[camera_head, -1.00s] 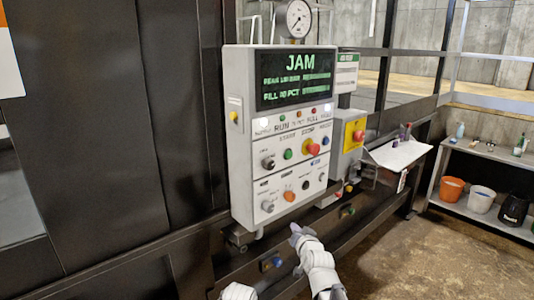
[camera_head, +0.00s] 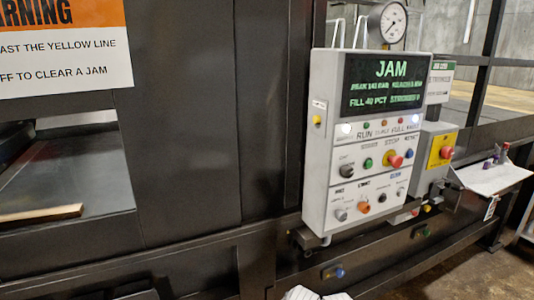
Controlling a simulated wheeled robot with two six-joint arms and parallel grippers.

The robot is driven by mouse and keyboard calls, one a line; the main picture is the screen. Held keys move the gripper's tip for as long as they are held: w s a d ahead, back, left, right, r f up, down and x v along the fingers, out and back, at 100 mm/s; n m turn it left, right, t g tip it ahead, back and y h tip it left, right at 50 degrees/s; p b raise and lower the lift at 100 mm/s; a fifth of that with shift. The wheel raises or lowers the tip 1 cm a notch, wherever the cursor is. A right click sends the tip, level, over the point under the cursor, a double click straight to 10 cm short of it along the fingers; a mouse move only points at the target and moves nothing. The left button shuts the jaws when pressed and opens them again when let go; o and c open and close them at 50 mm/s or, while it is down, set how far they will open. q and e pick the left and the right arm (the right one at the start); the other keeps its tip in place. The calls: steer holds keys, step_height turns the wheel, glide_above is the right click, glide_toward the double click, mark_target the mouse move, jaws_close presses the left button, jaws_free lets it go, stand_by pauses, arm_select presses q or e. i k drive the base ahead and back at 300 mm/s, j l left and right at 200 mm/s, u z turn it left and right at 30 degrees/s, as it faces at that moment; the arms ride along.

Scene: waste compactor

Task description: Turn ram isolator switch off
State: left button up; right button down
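A grey box with a yellow plate (camera_head: 440,147) and a red knob (camera_head: 446,153) is mounted just right of the main control panel; it looks like an isolator switch, but its lettering is too small to read. The white control panel (camera_head: 318,150) has a lit screen (camera_head: 388,84) reading JAM and FILL 40 PCT. Below the screen are several lamps, buttons and knobs, including a red mushroom button (camera_head: 395,161). Only white parts of my arm show at the bottom edge, below the panel. Neither gripper's fingers can be seen.
A dark metal rail (camera_head: 390,262) runs below the panel. A pressure gauge (camera_head: 393,22) stands above it. A white shelf (camera_head: 495,178) with small bottles juts out at right. At left are a warning sign (camera_head: 62,60) and an opening with a wooden board (camera_head: 40,213).

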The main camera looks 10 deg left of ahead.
mark_target(446, 152)
steer(key=u, duration=2.15)
steer(key=z, duration=2.85)
steer(key=i+l+z, duration=0.15)
steer(key=i, duration=0.25)
steer(key=i+l+z, duration=0.15)
steer(key=i, duration=0.25)
